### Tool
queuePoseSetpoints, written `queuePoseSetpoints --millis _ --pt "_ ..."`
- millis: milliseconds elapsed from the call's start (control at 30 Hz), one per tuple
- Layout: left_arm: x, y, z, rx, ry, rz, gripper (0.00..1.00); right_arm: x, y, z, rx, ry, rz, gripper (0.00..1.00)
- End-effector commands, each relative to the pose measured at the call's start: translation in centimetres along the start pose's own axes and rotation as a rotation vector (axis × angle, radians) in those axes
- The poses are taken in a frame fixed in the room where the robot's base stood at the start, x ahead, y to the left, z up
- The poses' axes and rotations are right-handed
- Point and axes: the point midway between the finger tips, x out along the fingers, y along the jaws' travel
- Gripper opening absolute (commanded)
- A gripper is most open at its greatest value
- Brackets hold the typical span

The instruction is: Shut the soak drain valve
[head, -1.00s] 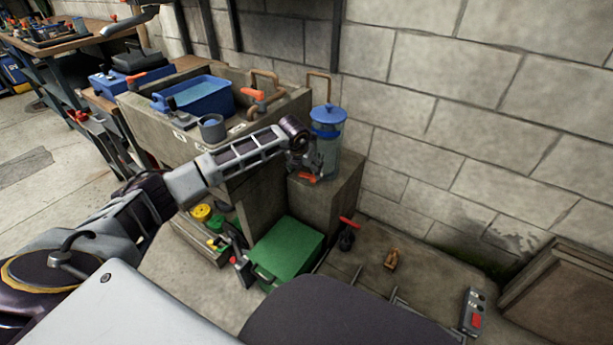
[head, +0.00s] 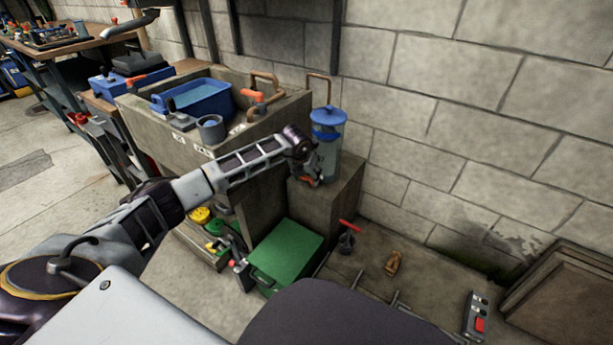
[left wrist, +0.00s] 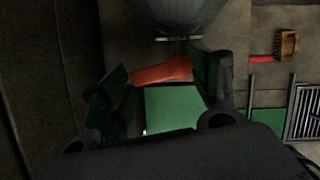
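The soak drain valve's orange handle (head: 306,181) is low on a clear cylinder with a blue lid (head: 328,116), which stands on a concrete ledge. In the head view my left gripper (head: 313,170) is in front of the cylinder's lower part and hides most of the handle. In the left wrist view the orange handle (left wrist: 162,72) lies crosswise between my two spread fingers, below the rounded cylinder (left wrist: 178,12). Its ends come close to both fingers; I cannot tell whether they touch. My right gripper is not in view.
A concrete sink (head: 158,124) with a blue tub (head: 205,98) stands left of the cylinder. A green box (head: 288,254) is on the floor below. A red-handled tool (head: 348,238) and a brush (head: 393,263) lie right of it. A block wall (head: 450,130) is behind.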

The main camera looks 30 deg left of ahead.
Motion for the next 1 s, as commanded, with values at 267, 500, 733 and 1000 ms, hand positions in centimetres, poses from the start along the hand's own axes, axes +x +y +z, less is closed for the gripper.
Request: queuePoseSetpoints --millis 267,500,733,1000 --pt "0.0 0.0 0.0 0.008 0.001 -0.004 0.38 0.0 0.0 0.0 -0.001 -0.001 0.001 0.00" --pt "0.1 0.1 0.2 0.077 0.002 -0.033 0.38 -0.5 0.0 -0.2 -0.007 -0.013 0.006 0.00" --pt "0.2 0.2 0.4 0.164 0.003 -0.068 0.39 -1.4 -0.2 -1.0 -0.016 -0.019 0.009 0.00" --pt "0.2 0.1 0.5 0.215 0.000 -0.089 0.39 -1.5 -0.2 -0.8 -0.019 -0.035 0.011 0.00"
